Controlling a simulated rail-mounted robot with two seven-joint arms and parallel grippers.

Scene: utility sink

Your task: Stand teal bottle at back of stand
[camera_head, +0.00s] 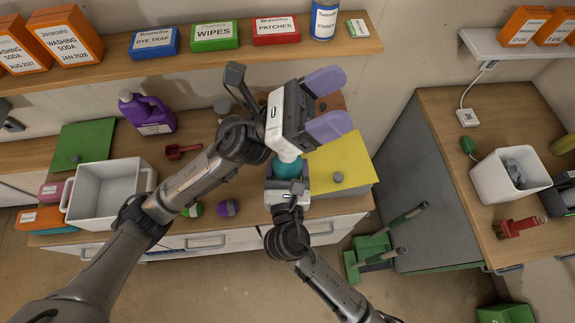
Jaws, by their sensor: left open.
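The teal bottle (288,169) shows only in part, between my two grippers above the counter. My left gripper (338,101) is open over the back of the counter, with its two lavender fingers pointing right and nothing seen between them. Its white body hides the upper end of the bottle. My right gripper (287,185) is right at the near side of the bottle. Its fingers are hidden, so I cannot tell whether it grips the bottle. The stand cannot be made out clearly; my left gripper covers much of the back of the counter.
A yellow panel (345,158) lies right of the bottle. A white basin (104,194), purple jug (147,113) and red scoop (182,151) are to the left. A shelf (190,61) with boxes runs above. A white bin (507,176) stands on the right counter.

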